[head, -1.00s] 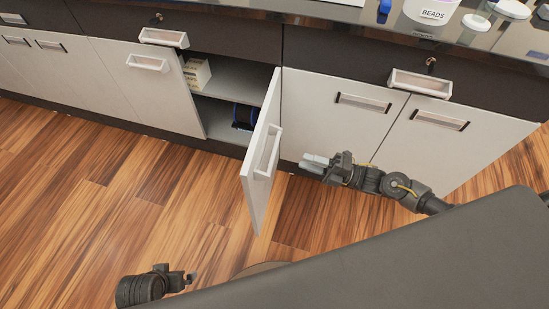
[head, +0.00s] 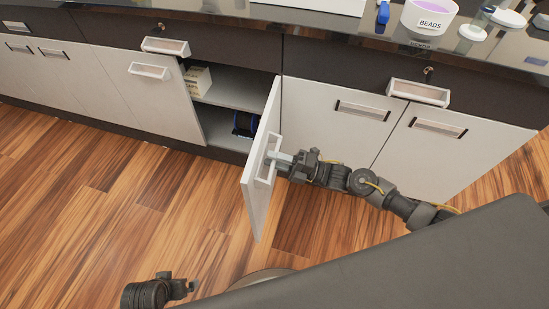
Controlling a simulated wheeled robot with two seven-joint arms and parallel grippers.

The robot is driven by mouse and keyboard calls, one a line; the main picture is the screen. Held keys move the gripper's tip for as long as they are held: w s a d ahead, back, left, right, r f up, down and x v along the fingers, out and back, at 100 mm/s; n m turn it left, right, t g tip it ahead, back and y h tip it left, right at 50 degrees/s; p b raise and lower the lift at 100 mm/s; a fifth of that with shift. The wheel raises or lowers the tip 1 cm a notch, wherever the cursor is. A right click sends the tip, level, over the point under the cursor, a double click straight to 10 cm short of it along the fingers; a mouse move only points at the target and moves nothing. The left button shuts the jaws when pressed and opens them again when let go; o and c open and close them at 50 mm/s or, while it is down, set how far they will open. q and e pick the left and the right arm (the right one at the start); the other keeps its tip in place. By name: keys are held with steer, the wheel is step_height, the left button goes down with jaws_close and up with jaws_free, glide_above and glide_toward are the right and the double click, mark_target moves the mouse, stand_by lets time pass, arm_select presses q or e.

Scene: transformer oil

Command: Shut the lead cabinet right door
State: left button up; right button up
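The lead cabinet's right door (head: 256,205) is white and stands wide open in the head view, swung out from its hinge side at the right of the opening. Its pale handle (head: 266,160) is on the face turned to the right. My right gripper (head: 274,157) is at this handle, with its fingertips at or against it; whether they grip it is not clear. My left gripper (head: 192,286) is low at the bottom left, away from the cabinet, and its fingers are too small to judge.
The open cabinet (head: 235,88) holds pale boxes (head: 197,80) on a shelf and a dark blue-black item (head: 243,123) below. The neighbouring doors (head: 335,118) are shut. A BEADS tub (head: 430,17) stands on the counter. The wooden floor (head: 120,200) at left is clear.

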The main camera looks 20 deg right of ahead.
steer(key=shift+a, duration=0.1)
steer(key=shift+c, duration=0.4)
jaws_close()
steer(key=shift+a, duration=0.15)
